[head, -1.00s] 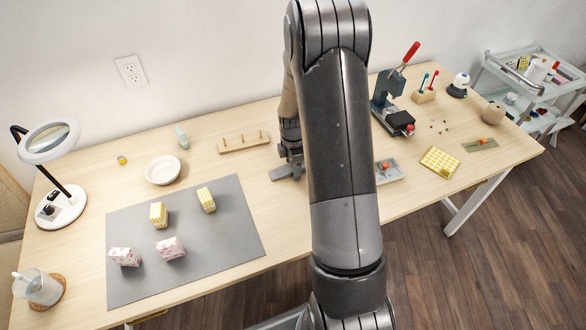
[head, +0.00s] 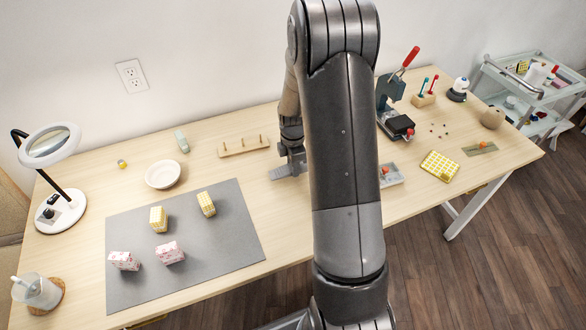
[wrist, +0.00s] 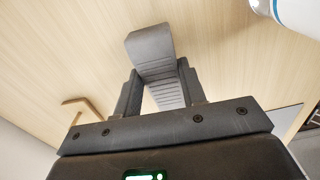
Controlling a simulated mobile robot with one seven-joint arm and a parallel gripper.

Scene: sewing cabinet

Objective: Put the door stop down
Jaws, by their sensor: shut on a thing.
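The door stop is a grey ribbed wedge (wrist: 152,50). In the wrist view it sits between the fingers of my gripper (wrist: 158,82), which is shut on it, and its thick end sticks out past the fingertips. In the head view my gripper (head: 291,155) points down over the middle of the table, and the door stop (head: 287,171) shows as a flat grey piece below it, close to the wood. I cannot tell whether it touches the tabletop. My arm hides part of the table just to the right.
Left of my gripper are a wooden peg rack (head: 243,146), a white bowl (head: 163,172) and a grey mat (head: 190,248) with several patterned blocks. To the right are a small grey tray (head: 391,177) and a press (head: 392,105). Bare wood surrounds the door stop.

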